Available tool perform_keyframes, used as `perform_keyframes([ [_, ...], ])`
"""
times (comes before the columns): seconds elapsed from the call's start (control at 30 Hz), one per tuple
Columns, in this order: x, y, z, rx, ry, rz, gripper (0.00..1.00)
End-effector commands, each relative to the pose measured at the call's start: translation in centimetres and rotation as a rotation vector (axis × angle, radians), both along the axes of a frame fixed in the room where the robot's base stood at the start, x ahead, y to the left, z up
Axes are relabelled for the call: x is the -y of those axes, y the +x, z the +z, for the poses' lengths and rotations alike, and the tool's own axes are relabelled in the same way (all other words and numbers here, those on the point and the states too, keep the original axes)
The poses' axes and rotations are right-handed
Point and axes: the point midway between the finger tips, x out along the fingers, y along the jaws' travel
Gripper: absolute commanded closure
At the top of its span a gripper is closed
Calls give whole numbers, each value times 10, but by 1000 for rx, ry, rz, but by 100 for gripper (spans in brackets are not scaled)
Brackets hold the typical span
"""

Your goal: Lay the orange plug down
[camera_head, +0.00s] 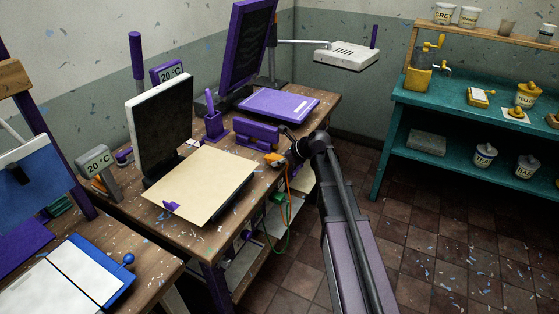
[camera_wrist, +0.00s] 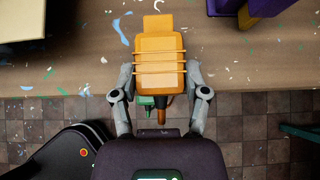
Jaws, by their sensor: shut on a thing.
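The orange plug (camera_wrist: 160,62) is ribbed and fills the middle of the wrist view, between the two fingers of my gripper (camera_wrist: 160,84). The fingers touch its sides. It lies over the front edge of the wooden bench (camera_wrist: 70,72); I cannot tell whether it touches the top. In the head view the plug (camera_head: 274,158) is a small orange shape at the tip of my gripper (camera_head: 287,157). An orange cord hangs from it. A green piece (camera_head: 278,198) hangs lower beside the bench, with a green cord looping below.
A hinged screen with a cream board (camera_head: 205,183) lies left of the plug. A purple box (camera_head: 256,133) stands just behind it, and a purple flat panel (camera_head: 278,104) lies farther back. A teal shelf (camera_head: 455,110) stands at the right. Tiled floor lies between.

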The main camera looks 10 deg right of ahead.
Motion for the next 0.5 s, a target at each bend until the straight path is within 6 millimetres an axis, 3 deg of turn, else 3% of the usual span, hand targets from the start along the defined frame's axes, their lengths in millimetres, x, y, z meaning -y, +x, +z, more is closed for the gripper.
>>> perform_keyframes([
  [0.5,0,0,-6,0,0,0,98],
])
